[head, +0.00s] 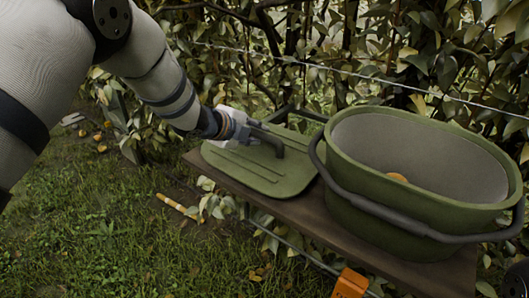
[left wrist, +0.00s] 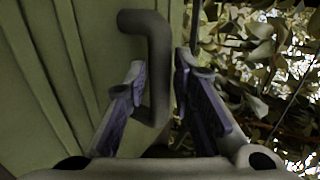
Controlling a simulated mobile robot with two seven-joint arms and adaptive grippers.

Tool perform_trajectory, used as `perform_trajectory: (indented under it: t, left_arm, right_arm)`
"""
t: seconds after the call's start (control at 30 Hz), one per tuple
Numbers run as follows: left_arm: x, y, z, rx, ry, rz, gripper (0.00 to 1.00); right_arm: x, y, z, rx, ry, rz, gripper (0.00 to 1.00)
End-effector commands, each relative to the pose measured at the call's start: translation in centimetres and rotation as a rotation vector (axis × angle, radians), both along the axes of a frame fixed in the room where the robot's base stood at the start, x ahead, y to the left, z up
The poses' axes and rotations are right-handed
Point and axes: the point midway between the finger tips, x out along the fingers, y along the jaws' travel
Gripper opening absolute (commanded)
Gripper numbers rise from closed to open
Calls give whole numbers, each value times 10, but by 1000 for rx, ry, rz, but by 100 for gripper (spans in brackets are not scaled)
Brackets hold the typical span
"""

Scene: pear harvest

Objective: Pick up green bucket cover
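The green bucket cover (head: 232,166) lies flat on a brown plank, left of the bucket. It is ribbed and has a dark bent handle (head: 279,145) on top. My left gripper (head: 257,136) is low over the cover at this handle. In the left wrist view, the handle (left wrist: 156,100) stands between the two fingers of my left gripper (left wrist: 161,70). The fingers are apart, with a gap visible between handle and right finger. The cover (left wrist: 60,80) fills the left of that view. My right gripper is not clearly visible.
The green bucket (head: 400,215) stands open on the plank (head: 310,214), with an orange-yellow fruit (head: 397,177) inside. Leafy branches and a wire run behind. An orange object (head: 350,283) is at the bottom edge. Grass is open at the lower left.

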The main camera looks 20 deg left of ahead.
Motion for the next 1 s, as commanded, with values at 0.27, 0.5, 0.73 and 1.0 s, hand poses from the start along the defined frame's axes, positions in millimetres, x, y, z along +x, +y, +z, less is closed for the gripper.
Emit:
perform_trajectory:
  t: [0.27,0.5,0.73,1.0]
  left_arm:
    - [17,-6,-13,-1,1,1,23]
    - [17,-6,-12,-2,1,1,0]
    - [17,-6,-12,-2,0,1,0]
    - [18,-6,23,-3,-9,0,0]
  right_arm:
    - [-3,0,-4,0,10,1,74]
    - [-3,0,-4,0,10,1,74]
    - [-3,0,-4,0,10,1,74]
    - [2,0,3,0,-7,0,74]
